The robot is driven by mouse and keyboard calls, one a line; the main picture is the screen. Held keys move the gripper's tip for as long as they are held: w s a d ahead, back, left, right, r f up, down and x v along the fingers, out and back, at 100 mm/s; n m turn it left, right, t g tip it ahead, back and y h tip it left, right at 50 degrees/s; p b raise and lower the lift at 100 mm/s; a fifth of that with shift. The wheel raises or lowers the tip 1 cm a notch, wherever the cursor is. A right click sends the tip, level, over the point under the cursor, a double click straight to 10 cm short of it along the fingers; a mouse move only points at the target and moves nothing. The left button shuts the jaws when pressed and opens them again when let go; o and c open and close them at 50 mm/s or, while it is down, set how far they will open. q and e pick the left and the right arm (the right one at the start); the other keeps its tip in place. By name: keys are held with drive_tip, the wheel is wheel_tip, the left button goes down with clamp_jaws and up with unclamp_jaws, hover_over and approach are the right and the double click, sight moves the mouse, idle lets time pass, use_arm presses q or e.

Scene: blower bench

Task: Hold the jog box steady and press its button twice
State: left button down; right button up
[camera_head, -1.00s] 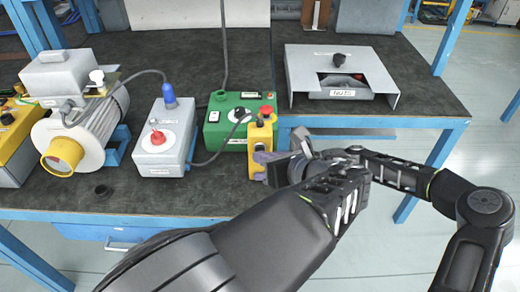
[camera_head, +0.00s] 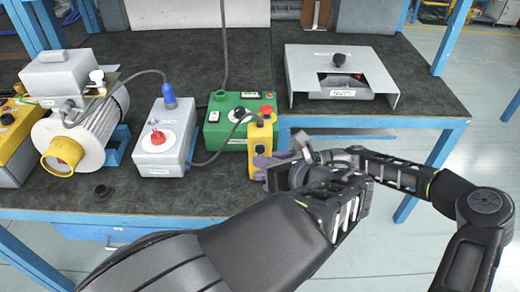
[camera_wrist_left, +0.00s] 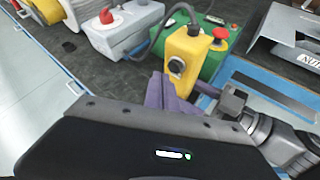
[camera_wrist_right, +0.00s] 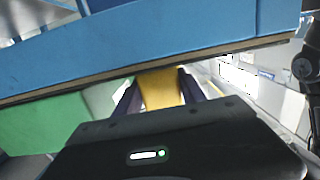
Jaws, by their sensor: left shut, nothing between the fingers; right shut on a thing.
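The jog box (camera_head: 262,133) is a yellow upright box at the bench's front edge, with a dark round button on its face. The button (camera_wrist_left: 176,66) shows clearly in the left wrist view. My left gripper (camera_head: 262,162) is shut and empty, its purple fingers in front of the box below the button; they also show in the left wrist view (camera_wrist_left: 163,92). I cannot tell whether they touch the box. My right gripper (camera_wrist_right: 158,90) is shut on the jog box, a finger on either side of it. In the head view it is mostly hidden behind the left gripper.
A green control box (camera_head: 228,134) stands close behind the jog box, with a cable looping nearby. A grey box with a red knob (camera_head: 158,150) stands left. A grey NUTS cover (camera_head: 342,60) lies right. The blue bench edge (camera_head: 150,214) runs along the front.

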use_arm(q)
drive_tip(key=shift+s, duration=0.15)
drive_tip(key=s, duration=0.4)
drive_tip(key=shift+s, duration=0.35)
idle(1.0)
use_arm(e)
drive_tip(key=o, duration=1)
drive_tip(key=shift+o, duration=0.2)
drive_tip(key=shift+d, duration=0.15)
drive_tip(key=d+r, duration=0.1)
drive_tip(key=d, duration=1)
drive_tip(key=shift+d, duration=0.35)
